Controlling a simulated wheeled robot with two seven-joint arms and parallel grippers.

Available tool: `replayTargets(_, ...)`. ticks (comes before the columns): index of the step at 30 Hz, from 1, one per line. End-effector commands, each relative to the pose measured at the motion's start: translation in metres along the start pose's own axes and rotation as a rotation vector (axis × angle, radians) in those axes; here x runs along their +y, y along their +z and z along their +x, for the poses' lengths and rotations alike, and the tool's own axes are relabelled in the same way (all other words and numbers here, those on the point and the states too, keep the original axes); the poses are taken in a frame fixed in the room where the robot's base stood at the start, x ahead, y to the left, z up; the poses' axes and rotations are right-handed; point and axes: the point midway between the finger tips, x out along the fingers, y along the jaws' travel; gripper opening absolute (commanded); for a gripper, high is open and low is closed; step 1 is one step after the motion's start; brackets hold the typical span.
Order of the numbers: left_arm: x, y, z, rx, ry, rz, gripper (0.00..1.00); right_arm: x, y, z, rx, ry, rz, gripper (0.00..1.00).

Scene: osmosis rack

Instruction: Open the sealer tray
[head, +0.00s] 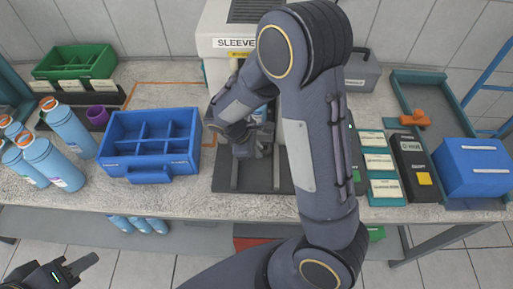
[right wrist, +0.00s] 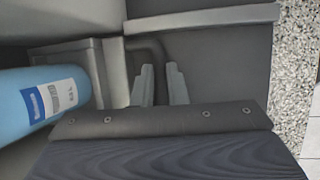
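The sealer is a pale machine (head: 217,75) labelled "SLEEVE…" at the back middle, partly hidden by my right arm. Its dark base (head: 228,178) reaches to the table's front; I cannot tell which part is the tray. My right gripper (head: 255,147) is low in front of the machine. In the right wrist view its two fingers (right wrist: 161,84) stand apart beside a dark bent handle (right wrist: 152,50); contact is unclear. A blue bottle (right wrist: 38,98) lies by a grey block (right wrist: 112,62) there. My left gripper (head: 78,268) is low at the left, away from the table.
A blue divided bin (head: 150,171) stands left of the sealer, with several blue bottles (head: 70,128) and a purple cup (head: 97,115) beyond. Right are labelled cards (head: 384,188), a dark device (head: 411,165) and a blue box (head: 472,167). A green bin (head: 75,62) stands at back left.

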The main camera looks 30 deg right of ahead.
Motion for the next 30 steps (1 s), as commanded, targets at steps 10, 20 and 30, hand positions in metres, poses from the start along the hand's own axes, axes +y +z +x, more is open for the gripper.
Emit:
replayTargets(10, -0.001, 0.001, 0.001, 0.000, 0.000, 0.000, 0.36, -0.005, 0.000, -0.001, 0.001, 0.000, -0.001, 0.00)
replayTargets(20, -0.004, 0.005, 0.009, 0.000, 0.000, 0.000, 0.36, -0.058, 0.002, -0.011, 0.004, 0.000, -0.005, 0.00)
replayTargets(30, -0.007, 0.008, 0.016, 0.000, 0.000, 0.000, 0.36, -0.117, 0.006, -0.022, 0.007, 0.001, -0.006, 0.00)
